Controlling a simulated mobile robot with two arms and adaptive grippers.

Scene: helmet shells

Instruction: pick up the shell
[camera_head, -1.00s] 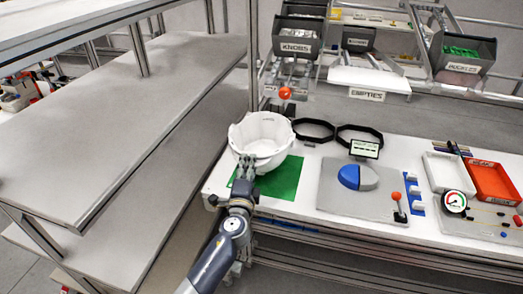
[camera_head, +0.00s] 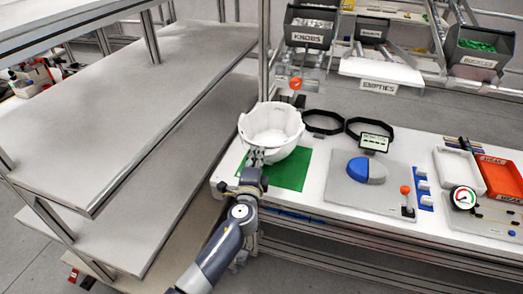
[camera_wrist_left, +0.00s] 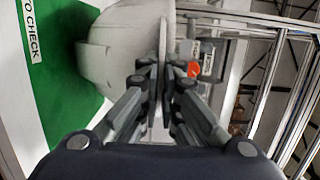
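The shell (camera_head: 272,125) is a white, bowl-like helmet shell with its opening up, at the left end of the workbench. It overlaps the back of a green mat (camera_head: 290,174); I cannot tell whether it touches the mat. My left gripper (camera_head: 257,154) is at the shell's near rim. In the left wrist view, the fingers (camera_wrist_left: 162,68) close from both sides on the wall of the shell (camera_wrist_left: 110,48). The fingers hide part of the rim. The mat (camera_wrist_left: 62,85) there bears a label ending in "TO CHECK". My right gripper is not in view.
Black rings (camera_head: 323,122) lie right of the shell. A grey board (camera_head: 340,190) with a blue-and-grey dome (camera_head: 366,171) is further right, near a red tray (camera_head: 500,178). An upright post (camera_head: 263,60) stands behind the shell. Grey shelves (camera_head: 130,110) fill the left.

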